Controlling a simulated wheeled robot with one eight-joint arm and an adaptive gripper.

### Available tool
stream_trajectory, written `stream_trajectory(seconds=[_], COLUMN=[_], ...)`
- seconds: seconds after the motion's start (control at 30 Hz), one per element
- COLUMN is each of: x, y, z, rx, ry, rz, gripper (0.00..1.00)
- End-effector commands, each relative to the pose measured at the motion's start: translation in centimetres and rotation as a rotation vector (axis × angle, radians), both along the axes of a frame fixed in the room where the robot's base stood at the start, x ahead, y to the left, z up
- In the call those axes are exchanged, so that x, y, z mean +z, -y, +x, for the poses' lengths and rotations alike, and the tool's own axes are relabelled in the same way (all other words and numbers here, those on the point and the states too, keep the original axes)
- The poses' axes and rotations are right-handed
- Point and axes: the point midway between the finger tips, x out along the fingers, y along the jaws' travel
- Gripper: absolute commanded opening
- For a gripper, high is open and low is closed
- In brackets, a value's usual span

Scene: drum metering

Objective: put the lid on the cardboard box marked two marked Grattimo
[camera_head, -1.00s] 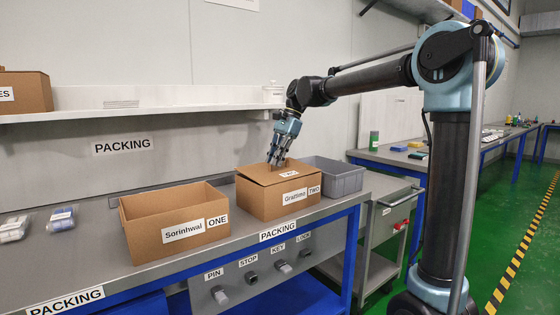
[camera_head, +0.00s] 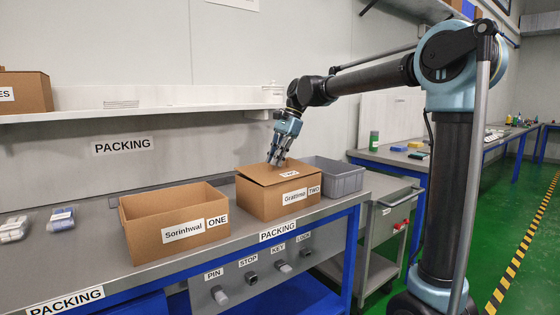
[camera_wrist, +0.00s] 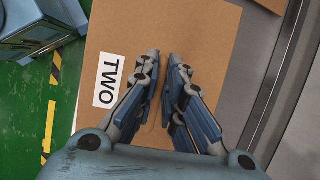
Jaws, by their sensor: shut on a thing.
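The cardboard box marked Grattimo and TWO (camera_head: 262,204) stands on the packing bench. Its brown lid (camera_head: 257,174), with a TWO label, lies over the top of the box. It looks slightly tilted, and I cannot tell whether it sits flush all round. My gripper (camera_head: 276,162) points down at the middle of the lid and is shut on it. In the wrist view the lid (camera_wrist: 200,30) fills the middle, with its TWO label left of my gripper (camera_wrist: 164,62). The gripped part is mostly hidden between the fingers.
An open box marked Sorinhwal and ONE (camera_head: 150,235) stands to the left. A grey bin (camera_head: 345,182) stands close on the right. Wrapped packs (camera_head: 60,218) lie at the far left. A white shelf (camera_head: 150,112) runs along the wall behind my gripper.

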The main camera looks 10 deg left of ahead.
Motion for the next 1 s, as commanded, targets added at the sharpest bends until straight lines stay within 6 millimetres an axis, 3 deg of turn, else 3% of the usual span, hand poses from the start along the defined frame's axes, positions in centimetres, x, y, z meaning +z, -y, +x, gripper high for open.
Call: stream_trajectory(seconds=[1.0], x=[-0.72], y=[0.03], z=[0.0], rx=[0.0], ry=[0.0], rz=[0.0], gripper=[0.0])
